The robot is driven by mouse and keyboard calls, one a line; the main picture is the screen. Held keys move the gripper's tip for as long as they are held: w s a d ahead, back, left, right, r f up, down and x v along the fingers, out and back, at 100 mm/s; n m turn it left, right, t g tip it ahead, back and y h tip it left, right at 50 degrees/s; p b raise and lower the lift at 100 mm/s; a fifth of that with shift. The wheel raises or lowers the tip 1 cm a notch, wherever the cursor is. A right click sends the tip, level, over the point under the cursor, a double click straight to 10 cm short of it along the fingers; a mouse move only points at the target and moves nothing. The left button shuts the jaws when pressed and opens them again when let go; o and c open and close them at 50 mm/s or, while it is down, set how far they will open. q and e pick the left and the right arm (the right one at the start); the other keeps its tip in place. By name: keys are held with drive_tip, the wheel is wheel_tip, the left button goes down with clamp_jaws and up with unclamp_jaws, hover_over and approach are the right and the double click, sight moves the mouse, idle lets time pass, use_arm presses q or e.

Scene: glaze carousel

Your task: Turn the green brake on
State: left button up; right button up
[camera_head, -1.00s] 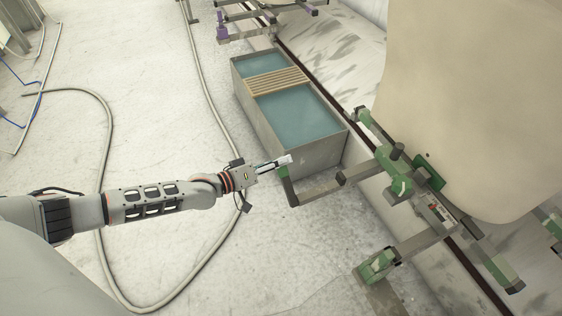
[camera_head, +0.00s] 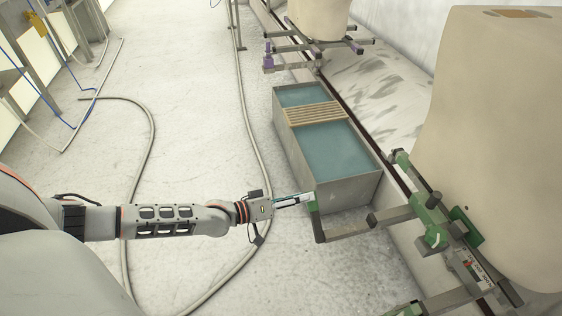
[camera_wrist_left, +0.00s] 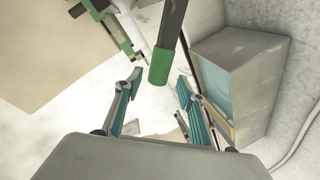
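The green brake is a dark bar (camera_head: 350,230) reaching left from the green-marked carousel frame (camera_head: 432,222), with an upright green grip (camera_head: 315,204) at its end. My left gripper (camera_head: 306,198) comes in from the left, its fingertips close to the top of this grip. In the left wrist view my gripper (camera_wrist_left: 158,100) has its two teal-padded fingers spread. The green grip (camera_wrist_left: 160,67) shows between and just beyond the fingertips, with its dark bar running up. I cannot tell whether a finger touches it. My right gripper is not in view.
A grey tank (camera_head: 352,192) of blue-green liquid with a wooden slatted rack (camera_head: 313,113) stands just behind the bar. A purple-marked frame (camera_head: 268,62) is farther back.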

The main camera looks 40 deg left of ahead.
use_arm(q)
drive_tip(key=v, duration=0.8)
idle(0.4)
